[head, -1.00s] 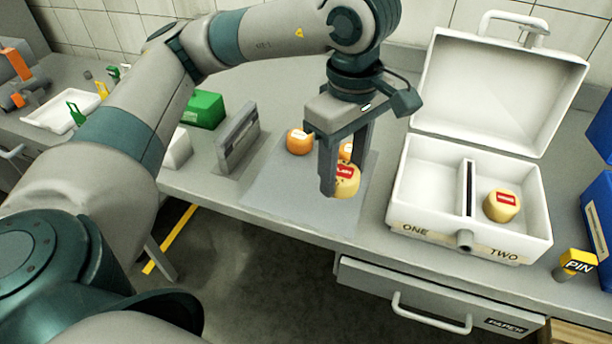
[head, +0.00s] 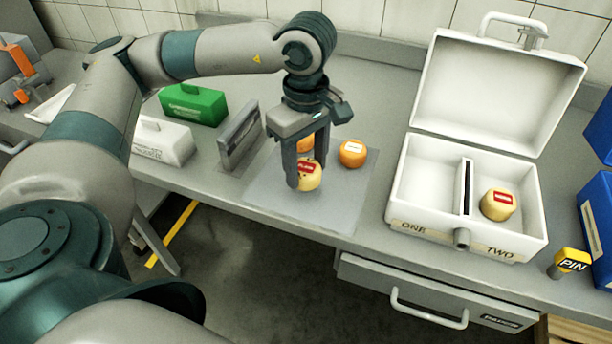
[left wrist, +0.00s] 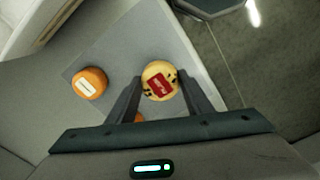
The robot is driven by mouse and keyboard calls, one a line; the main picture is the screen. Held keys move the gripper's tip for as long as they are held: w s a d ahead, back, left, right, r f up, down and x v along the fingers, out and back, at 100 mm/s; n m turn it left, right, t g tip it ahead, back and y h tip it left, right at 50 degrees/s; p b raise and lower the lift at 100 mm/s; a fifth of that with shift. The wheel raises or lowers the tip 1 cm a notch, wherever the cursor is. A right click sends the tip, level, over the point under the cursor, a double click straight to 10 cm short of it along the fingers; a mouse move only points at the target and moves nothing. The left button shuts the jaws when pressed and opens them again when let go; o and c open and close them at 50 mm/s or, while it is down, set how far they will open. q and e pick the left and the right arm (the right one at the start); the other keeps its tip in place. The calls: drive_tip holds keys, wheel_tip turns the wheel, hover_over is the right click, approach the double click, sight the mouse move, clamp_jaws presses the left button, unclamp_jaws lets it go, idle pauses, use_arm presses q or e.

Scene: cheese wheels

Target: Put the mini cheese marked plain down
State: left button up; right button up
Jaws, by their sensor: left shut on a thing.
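My left gripper (head: 306,181) is shut on a pale yellow mini cheese (head: 311,178) with a red label and dark specks. The held cheese also shows between the fingers in the left wrist view (left wrist: 159,72). It is over the grey mat (head: 275,200); I cannot tell whether it touches it. The label's word is too small to read surely. An orange cheese (head: 352,153) with a white label sits on the mat to the right. Another orange cheese (head: 306,144) is partly hidden behind the gripper. My right gripper is not in view.
An open white case (head: 420,180) stands to the right; compartment ONE is empty and TWO holds a yellow cheese (head: 498,205) with a red label. A grey upright plate (head: 238,138), a white block (head: 165,143) and a green block (head: 193,103) stand left of the mat. A yellow PIN tag (head: 572,261) is far right.

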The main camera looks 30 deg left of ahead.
sight(306, 179)
use_arm(q)
drive_tip(key=shift+f, duration=0.45)
drive_tip(key=shift+f+p, duration=0.45)
drive_tip(key=shift+f, duration=1)
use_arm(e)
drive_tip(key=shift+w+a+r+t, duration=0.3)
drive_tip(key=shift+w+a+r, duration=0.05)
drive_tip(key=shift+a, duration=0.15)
use_arm(q)
drive_tip(key=shift+f, duration=0.15)
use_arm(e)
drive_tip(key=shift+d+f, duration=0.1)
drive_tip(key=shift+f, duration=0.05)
use_arm(q)
drive_tip(key=o, duration=1.1)
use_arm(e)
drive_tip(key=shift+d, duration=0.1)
